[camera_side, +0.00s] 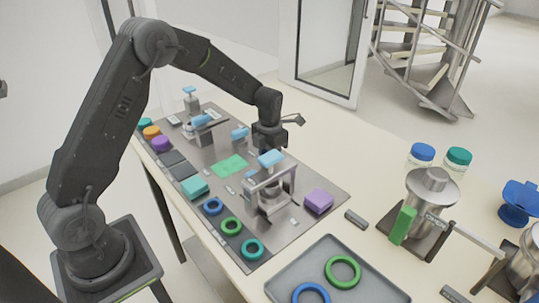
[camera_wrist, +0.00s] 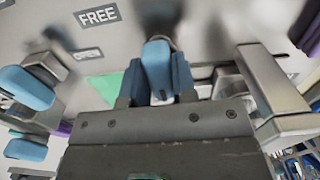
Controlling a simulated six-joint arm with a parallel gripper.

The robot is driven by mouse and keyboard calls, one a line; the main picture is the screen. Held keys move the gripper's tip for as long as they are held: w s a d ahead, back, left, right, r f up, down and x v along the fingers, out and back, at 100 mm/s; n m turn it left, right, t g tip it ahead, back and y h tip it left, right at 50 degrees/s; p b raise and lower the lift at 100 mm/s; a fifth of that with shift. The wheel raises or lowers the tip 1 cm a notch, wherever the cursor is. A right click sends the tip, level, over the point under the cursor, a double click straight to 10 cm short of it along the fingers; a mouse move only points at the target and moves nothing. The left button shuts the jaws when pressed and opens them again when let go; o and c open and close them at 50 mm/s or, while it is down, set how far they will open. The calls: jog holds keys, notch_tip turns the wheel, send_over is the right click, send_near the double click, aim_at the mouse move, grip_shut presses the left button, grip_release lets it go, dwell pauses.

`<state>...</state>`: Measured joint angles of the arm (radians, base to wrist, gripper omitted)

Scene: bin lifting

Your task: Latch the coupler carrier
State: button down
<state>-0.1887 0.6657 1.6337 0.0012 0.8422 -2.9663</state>
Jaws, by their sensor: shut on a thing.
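My gripper (camera_side: 267,146) is low over the metal work plate, its fingers pointing down. In the wrist view my gripper (camera_wrist: 157,88) is shut on a light blue handle (camera_wrist: 157,62), with one finger on each side. What lies under the handle is mostly hidden. In the side view a blue-topped metal bracket fixture (camera_side: 270,185) stands just in front of my gripper. I cannot tell which part is the coupler carrier, or whether it is latched. The wrist view shows a "FREE" label (camera_wrist: 97,16) and an "OPEN" label (camera_wrist: 87,54).
A green pad (camera_side: 229,166) lies left of my gripper. Other blue-handled fixtures (camera_side: 203,122) stand farther back. A purple block (camera_side: 318,201) sits right of the bracket. Coloured rings (camera_side: 231,226) lie along the front. A grey tray (camera_side: 285,283) and a metal canister (camera_side: 432,200) stand right.

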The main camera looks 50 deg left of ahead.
jog(key=c, duration=0.9)
grip_release()
notch_tip(320, 180, up, 14)
jog(key=shift+f, duration=0.1)
